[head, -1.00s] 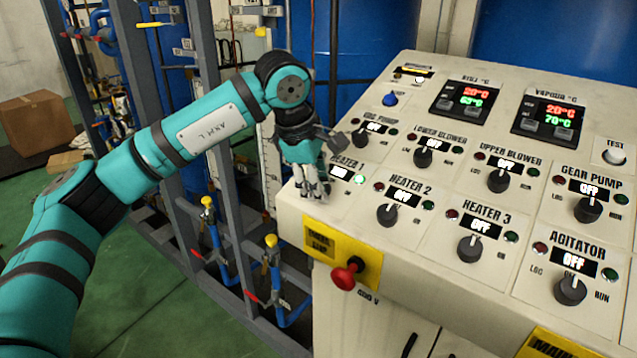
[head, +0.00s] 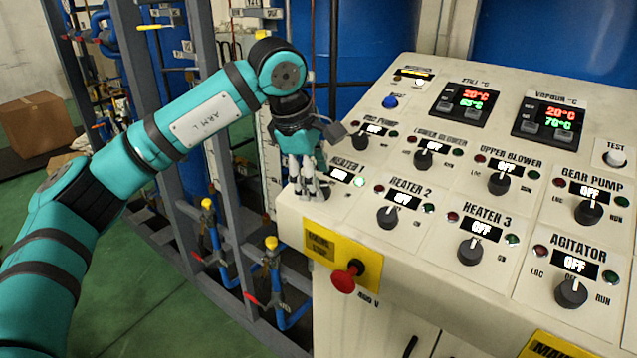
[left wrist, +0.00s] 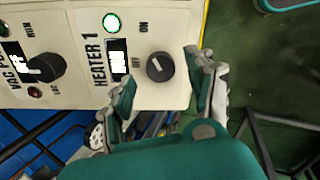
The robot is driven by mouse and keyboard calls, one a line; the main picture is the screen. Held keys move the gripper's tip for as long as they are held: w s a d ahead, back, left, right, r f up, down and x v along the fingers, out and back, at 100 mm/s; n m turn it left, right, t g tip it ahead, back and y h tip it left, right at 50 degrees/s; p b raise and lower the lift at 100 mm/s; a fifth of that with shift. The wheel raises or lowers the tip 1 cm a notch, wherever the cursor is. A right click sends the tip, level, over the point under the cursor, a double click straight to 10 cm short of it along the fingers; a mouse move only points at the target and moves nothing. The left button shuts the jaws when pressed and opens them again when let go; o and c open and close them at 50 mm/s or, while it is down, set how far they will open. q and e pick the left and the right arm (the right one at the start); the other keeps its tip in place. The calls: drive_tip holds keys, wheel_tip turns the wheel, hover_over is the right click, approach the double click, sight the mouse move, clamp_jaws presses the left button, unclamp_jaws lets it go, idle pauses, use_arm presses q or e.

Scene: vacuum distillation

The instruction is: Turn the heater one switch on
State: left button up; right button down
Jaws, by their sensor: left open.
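The heater one switch is a round dark knob (left wrist: 160,67) on the HEATER 1 panel, with ON and OFF lettering beside it in the left wrist view. My left gripper (left wrist: 160,70) is open, with one finger on each side of the knob and visible gaps to it. In the head view my left gripper (head: 308,190) points down at the panel's left corner and hides the knob. The HEATER 1 green lamp (left wrist: 112,23) is lit brightly, and the display (left wrist: 118,60) beside it glows white. My right gripper is out of view.
The HEATER 2 knob (head: 387,217) is to the right and the VAC PUMP knob (left wrist: 45,68) is close by. A red emergency stop button (head: 345,277) sits on a yellow plate below. Blue pipes and grey frame posts (head: 220,180) stand left of the console.

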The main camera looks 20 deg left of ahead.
use_arm(q)
drive_tip(key=v, duration=0.9)
drive_tip(key=shift+s+r, duration=0.15)
drive_tip(key=shift+r, duration=0.15)
drive_tip(key=shift+a+f, duration=0.1)
